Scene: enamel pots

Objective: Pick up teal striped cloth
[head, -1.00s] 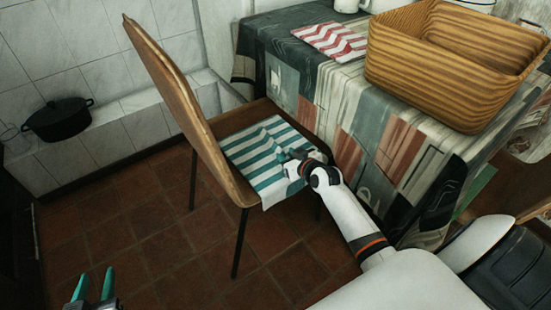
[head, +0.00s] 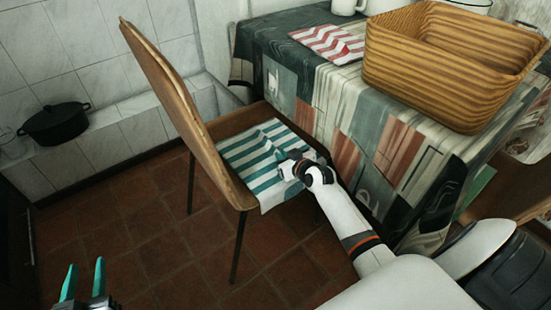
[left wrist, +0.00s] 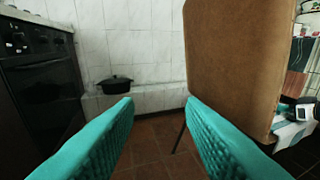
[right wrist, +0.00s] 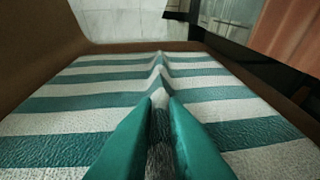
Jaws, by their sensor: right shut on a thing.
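The teal and white striped cloth (head: 258,158) lies on the seat of a wooden chair (head: 180,103). In the right wrist view the cloth (right wrist: 70,105) fills most of the picture, with a raised fold running away from the fingers. My right gripper (right wrist: 158,105) is shut on that fold, its teal fingers close together. In the head view my right gripper (head: 285,166) is at the cloth's right side. My left gripper (head: 83,284) is open and empty, low at the left, away from the cloth; its spread fingers show in the left wrist view (left wrist: 165,115).
A black pot (head: 56,122) sits on a ledge at the left. The floor left of the chair is clear.

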